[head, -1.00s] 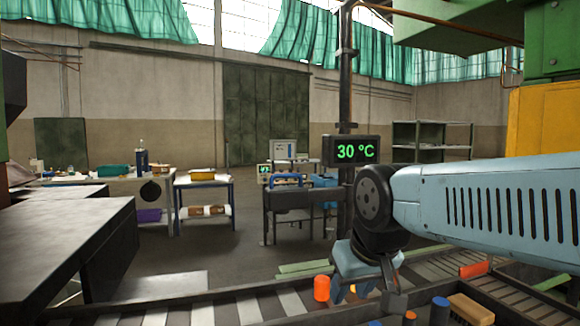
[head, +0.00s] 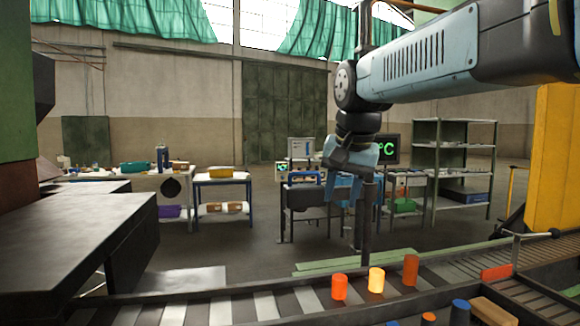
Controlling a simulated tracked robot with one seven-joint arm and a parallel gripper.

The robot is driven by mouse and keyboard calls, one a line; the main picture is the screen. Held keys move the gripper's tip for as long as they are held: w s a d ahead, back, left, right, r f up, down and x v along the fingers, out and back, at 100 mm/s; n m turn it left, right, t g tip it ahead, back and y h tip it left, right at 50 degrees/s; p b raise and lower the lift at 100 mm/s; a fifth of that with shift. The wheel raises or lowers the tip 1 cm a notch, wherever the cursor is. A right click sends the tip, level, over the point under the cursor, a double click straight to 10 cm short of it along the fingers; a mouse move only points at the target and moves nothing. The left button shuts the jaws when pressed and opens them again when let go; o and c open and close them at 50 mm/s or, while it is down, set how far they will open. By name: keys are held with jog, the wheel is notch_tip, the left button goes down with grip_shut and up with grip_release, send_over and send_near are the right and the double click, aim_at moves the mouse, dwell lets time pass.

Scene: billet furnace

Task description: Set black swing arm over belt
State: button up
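The belt (head: 245,307) is a slatted conveyor running across the bottom of the head view and off to the right. An orange billet (head: 340,287), a bright yellow-orange billet (head: 376,281) and a dull brown-red billet (head: 411,270) stand upright on it. A dark post with a thin crossbar (head: 526,235) stands at the belt on the right; I cannot tell whether this is the black swing arm. My gripper (head: 338,160) is raised well above the belt, apart from the billets.
A red bar (head: 496,272) lies at the belt on the right. A blue cylinder (head: 460,311) and a wooden block (head: 493,311) are in front of it. A dark metal table (head: 75,230) fills the left. A yellow cabinet (head: 556,160) stands right.

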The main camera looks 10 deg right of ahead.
jog(key=w+r+m+g, duration=0.1)
jog(key=w+r+m, duration=0.6)
jog(key=w, duration=0.5)
jog(key=w+r+m+g, duration=0.1)
jog(key=w+r+m, duration=0.4)
jog(key=w+r, duration=0.45)
jog(key=x, duration=1.5)
jog(key=shift+w+a, duration=0.25)
jog(key=shift+w, duration=0.15)
jog(key=shift+c, duration=0.3)
grip_shut()
